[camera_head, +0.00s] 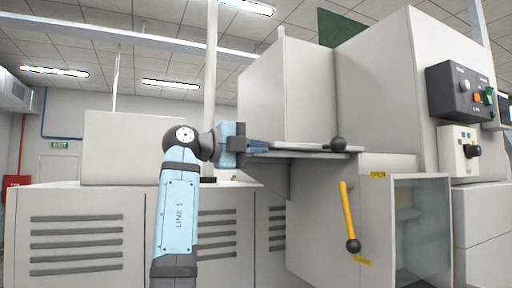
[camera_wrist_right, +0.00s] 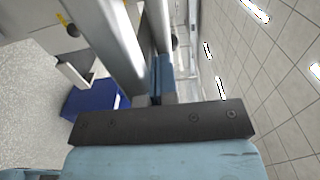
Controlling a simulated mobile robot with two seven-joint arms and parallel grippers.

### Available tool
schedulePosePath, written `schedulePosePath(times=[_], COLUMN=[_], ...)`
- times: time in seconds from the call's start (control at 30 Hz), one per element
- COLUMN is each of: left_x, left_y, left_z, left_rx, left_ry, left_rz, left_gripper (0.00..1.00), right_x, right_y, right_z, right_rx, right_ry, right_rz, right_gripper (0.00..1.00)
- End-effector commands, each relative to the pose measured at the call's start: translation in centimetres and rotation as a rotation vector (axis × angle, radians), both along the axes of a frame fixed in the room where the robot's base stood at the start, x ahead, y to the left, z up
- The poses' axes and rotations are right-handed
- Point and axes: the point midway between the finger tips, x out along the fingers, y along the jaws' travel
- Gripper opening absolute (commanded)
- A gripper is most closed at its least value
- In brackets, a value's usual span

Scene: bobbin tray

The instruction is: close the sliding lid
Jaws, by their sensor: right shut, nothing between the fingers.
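My right gripper (camera_head: 266,147) comes up from below in the head view and points right, with its fingers shut and empty. It is level with a thin grey ledge (camera_head: 310,155) on the machine's front. A black ball knob (camera_head: 338,144) sits at the right end of that ledge, apart from the fingertips. Which part is the sliding lid is not clear; the flat ledge with the knob may be it. In the right wrist view the blue fingers (camera_wrist_right: 160,80) lie together beside grey metal edges. My left gripper does not show.
The grey machine (camera_head: 375,90) fills the right side. A yellow lever (camera_head: 346,208) with a black ball and a glass-fronted compartment (camera_head: 422,225) are below the ledge. Vented cabinets (camera_head: 80,235) stand at the left. A blue box (camera_wrist_right: 92,102) shows in the wrist view.

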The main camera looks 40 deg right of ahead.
Motion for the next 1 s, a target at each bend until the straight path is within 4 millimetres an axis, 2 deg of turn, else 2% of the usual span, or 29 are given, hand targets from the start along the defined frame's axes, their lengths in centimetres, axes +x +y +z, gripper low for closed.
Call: schedulePosePath(times=[0.17, 0.27, 0.53, 0.8, 1.0], left_x=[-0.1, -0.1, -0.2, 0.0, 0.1], left_y=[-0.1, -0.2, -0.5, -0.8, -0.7], left_z=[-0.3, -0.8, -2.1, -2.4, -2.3], left_rx=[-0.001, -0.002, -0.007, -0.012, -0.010], left_ry=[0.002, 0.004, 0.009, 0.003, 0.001], left_rz=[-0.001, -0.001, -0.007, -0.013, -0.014], left_gripper=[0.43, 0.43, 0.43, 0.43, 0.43], right_x=[-0.2, -0.6, -2.4, -4.1, -4.8], right_y=[-0.9, -2.4, -9.4, -16.5, -19.9], right_z=[-0.1, -0.2, -0.2, -0.1, 0.0], right_rx=[0.000, 0.000, 0.000, 0.001, 0.001], right_ry=[-0.001, -0.001, -0.001, -0.001, 0.000], right_rz=[-0.002, -0.004, -0.008, -0.005, -0.002], right_gripper=[0.00, 0.00, 0.00, 0.00, 0.00])
